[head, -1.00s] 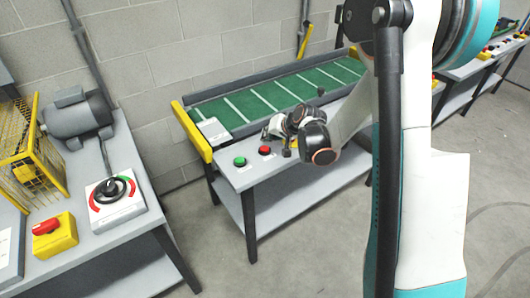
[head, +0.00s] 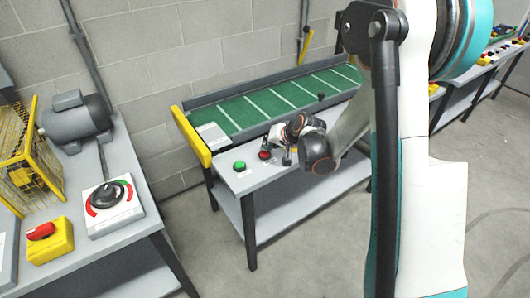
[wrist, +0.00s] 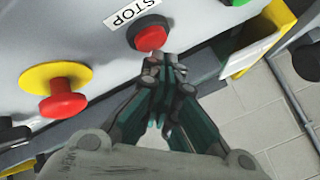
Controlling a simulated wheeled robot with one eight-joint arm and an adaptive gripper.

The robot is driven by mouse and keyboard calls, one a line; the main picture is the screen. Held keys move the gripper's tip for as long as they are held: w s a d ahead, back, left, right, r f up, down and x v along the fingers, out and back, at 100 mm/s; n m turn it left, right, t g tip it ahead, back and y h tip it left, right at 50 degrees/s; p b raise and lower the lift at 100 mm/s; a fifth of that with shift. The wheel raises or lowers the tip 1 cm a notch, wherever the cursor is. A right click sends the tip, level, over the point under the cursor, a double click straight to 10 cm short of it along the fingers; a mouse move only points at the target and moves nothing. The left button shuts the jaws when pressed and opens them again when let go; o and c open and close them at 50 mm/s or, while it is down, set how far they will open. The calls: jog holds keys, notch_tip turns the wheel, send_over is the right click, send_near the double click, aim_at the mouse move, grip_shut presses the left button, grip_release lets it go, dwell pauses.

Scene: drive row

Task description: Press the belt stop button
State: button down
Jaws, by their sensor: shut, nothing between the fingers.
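The belt stop button is the red button (wrist: 150,36) beside the STOP label (wrist: 130,12) in the wrist view. In the head view the red button (head: 265,155) sits on the front ledge of the green conveyor, right of the green button (head: 239,166). My gripper (wrist: 165,62) is shut and empty. Its fingertips are right at the near edge of the red button and overlap it slightly in the wrist view; I cannot tell whether they touch it. In the head view my gripper (head: 277,142) is over the ledge by the button, its tips partly hidden.
A red mushroom button on a yellow disc (wrist: 62,80) stands left of my gripper in the wrist view. The yellow belt end guard (head: 190,136) is close by. A left bench carries a rotary switch (head: 110,200), a motor (head: 76,125) and a yellow-based red button (head: 48,240).

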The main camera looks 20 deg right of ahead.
aim_at(267, 152)
jog(key=shift+f, duration=0.1)
dwell(0.6)
jog(key=shift+f+b, duration=0.35)
jog(key=shift+b, duration=0.1)
dwell(0.4)
jog(key=shift+r, duration=0.5)
jog(key=shift+r+p, duration=2.05)
jog(key=shift+r, duration=0.95)
